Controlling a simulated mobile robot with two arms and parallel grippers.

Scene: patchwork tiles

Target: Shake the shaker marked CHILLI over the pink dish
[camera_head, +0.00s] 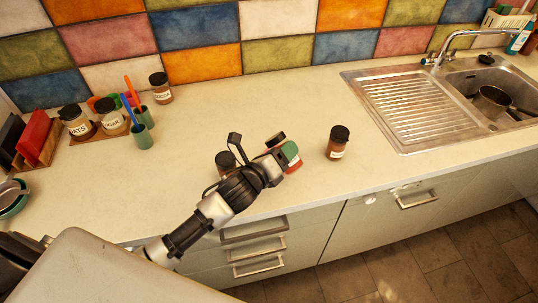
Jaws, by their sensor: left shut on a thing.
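My left gripper (281,149) reaches in over the counter and is shut on a small jar with a green top (290,150) and a reddish lower part. The gripper hides part of it and I cannot read its label. A dark-lidded shaker (337,145) with reddish-brown contents and a pale label stands upright to the right, apart from the gripper. Another dark-lidded jar (225,160) is partly hidden behind my left arm. I cannot read CHILLI on any of them. I see no pink dish. My right gripper is not in view.
Labelled jars (76,122), green cups with utensils (143,135) and a lone jar (160,87) stand at the back left. A sink (455,78) holding a pan (491,101) is right.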

